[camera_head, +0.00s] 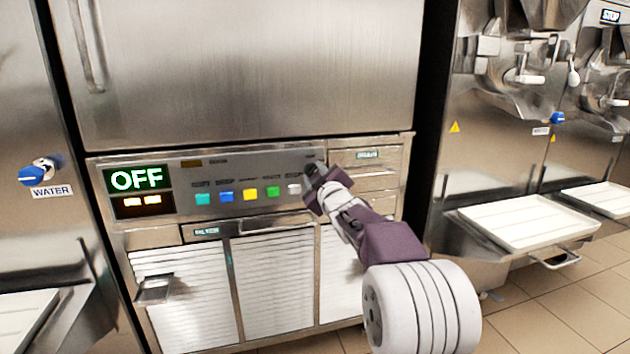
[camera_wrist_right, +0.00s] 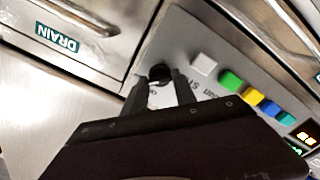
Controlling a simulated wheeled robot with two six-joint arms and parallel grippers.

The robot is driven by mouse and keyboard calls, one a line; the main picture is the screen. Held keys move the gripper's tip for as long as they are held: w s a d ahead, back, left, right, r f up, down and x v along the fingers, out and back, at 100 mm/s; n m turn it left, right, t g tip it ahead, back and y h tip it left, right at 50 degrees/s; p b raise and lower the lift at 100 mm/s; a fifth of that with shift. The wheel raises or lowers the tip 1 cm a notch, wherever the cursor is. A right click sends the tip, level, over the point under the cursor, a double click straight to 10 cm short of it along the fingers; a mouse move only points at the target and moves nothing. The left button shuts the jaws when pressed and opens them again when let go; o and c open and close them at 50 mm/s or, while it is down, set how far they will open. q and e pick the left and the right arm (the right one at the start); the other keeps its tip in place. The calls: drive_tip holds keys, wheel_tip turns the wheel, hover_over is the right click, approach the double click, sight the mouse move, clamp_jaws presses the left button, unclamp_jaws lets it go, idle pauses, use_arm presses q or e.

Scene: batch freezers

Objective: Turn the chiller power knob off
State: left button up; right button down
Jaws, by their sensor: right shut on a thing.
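The chiller's control panel (camera_head: 245,165) runs across the front of the steel cabinet, with a display (camera_head: 137,179) at its left end reading OFF in green-white letters. My right gripper (camera_head: 313,175) is at the right end of the panel, beside the white button. In the right wrist view, a small black knob (camera_wrist_right: 160,72) sits between the fingertips of my right gripper (camera_wrist_right: 161,82), which is shut on it. In the head view the gripper hides the knob. The knob's pointer direction cannot be made out. My left gripper is not in view.
Cyan, blue, yellow, green and white buttons (camera_head: 249,194) line the panel left of my gripper. A drawer marked DRAIN (camera_wrist_right: 75,40) lies close by. A blue water valve (camera_head: 32,176) is at left. Machines with white trays (camera_head: 530,222) stand at right.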

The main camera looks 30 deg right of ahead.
drive_tip(key=shift+a+f+n+b, duration=0.1)
drive_tip(key=shift+n+b, duration=1.65)
drive_tip(key=shift+n, duration=2.95)
drive_tip(key=c, duration=1)
unclamp_jaws()
